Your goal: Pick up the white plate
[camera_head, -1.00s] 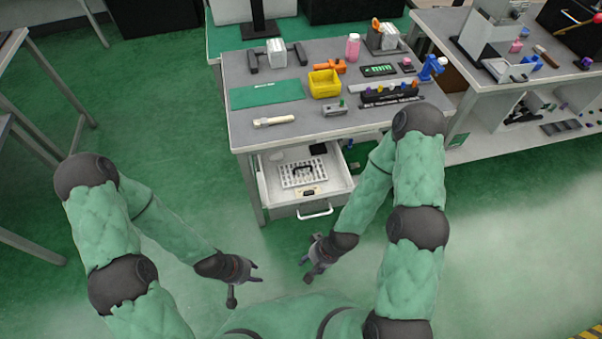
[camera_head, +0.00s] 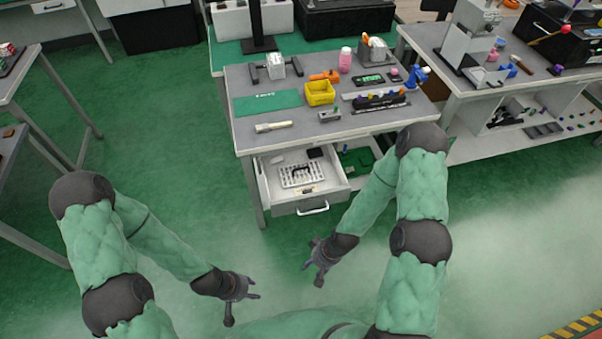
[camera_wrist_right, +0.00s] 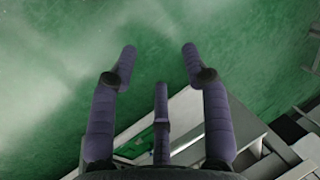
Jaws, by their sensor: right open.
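A white plate (camera_head: 301,174) with a grid of small holes lies in the open white drawer (camera_head: 313,206) under the near workbench. Neither gripper touches the plate.
The workbench (camera_head: 300,132) above the drawer carries a yellow bin (camera_head: 320,93), a green mat (camera_head: 266,103) and a white flashlight-like tool (camera_head: 273,127). A dark box (camera_head: 315,153) lies at the drawer's back. The green floor between me and the drawer is clear.

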